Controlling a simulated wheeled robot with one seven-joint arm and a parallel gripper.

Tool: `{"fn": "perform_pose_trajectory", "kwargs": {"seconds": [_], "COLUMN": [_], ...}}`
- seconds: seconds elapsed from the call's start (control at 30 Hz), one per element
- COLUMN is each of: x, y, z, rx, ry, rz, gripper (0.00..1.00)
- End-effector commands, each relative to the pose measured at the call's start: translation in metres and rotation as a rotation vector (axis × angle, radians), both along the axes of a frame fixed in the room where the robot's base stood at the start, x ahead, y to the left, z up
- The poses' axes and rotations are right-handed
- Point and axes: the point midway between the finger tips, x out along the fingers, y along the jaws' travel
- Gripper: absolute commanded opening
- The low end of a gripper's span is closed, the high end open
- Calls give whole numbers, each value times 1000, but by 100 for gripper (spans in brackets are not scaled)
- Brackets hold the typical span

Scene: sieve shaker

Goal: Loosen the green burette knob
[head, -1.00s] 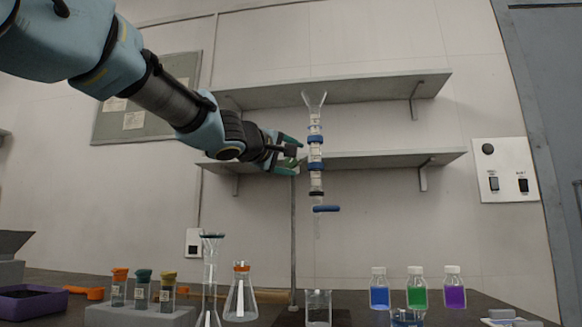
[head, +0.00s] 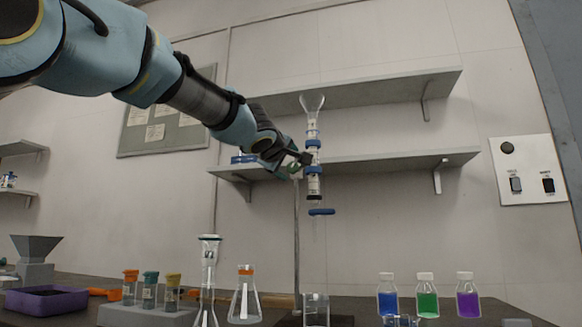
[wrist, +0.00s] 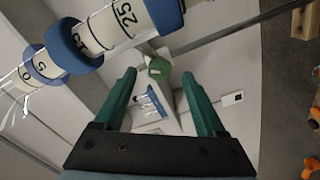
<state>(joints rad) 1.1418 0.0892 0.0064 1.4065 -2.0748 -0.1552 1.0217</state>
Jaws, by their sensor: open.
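The green burette knob (wrist: 159,68) shows in the wrist view between and just beyond my fingertips, on the grey clamp by the stand rod. The burette (head: 313,165) is a clear graduated tube with blue collars, upright at mid-height in the head view; its scale (wrist: 100,30) crosses the upper left of the wrist view. My gripper (wrist: 159,77) is open, with its two green fingers on either side of the knob in the picture. I cannot tell whether they touch it. In the head view my gripper (head: 296,162) is beside the burette and largely hides the knob.
The stand rod (head: 297,240) rises from the bench. A beaker (head: 316,309) stands under the burette, with flasks (head: 245,297) to its left. Bottles of coloured liquid (head: 427,304) stand at right. Two wall shelves (head: 400,161) lie behind the burette.

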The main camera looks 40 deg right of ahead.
Motion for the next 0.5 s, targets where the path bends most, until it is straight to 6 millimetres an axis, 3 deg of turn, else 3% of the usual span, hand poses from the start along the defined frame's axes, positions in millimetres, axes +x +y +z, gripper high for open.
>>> {"fn": "perform_pose_trajectory", "kwargs": {"seconds": [0.2, 0.5], "x": [12, 15], "y": [-19, -22], "z": [1, 0], "rx": [0, -1], "ry": [0, 1], "rz": [0, 0], "gripper": [73, 73]}}
